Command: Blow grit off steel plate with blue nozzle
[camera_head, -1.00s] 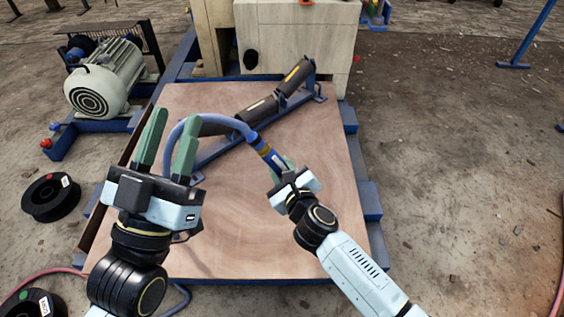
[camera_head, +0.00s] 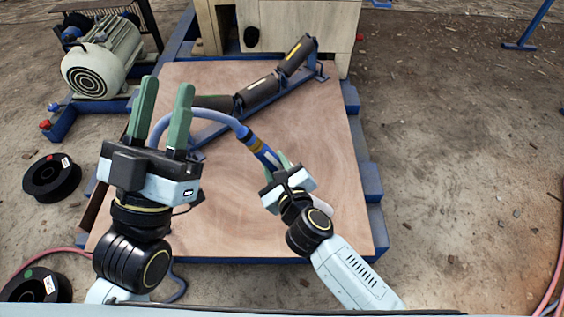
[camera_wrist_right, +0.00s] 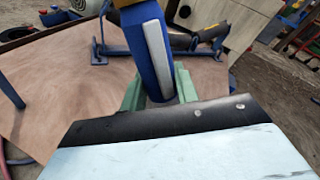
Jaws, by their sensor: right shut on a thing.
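The blue nozzle (camera_head: 265,154) with a brass-coloured band is in my right gripper (camera_head: 276,166), which is shut on it over the plate. In the right wrist view the blue nozzle body (camera_wrist_right: 149,50) sits between the green fingers. A blue hose curves from it leftward behind my left gripper (camera_head: 168,86). The left gripper is empty and open, its green fingers upright and apart. The broad plate (camera_head: 300,150) looks brownish with swirling marks and lies flat below both grippers. I cannot pick out grit on it. The nozzle's tip is hidden or unclear.
A roller frame (camera_head: 262,88) with dark rollers lies diagonally across the plate's far part. A pale machine body (camera_head: 300,25) stands behind. A motor (camera_head: 100,68) and black spools (camera_head: 52,178) are at left. Bare ground is open at right.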

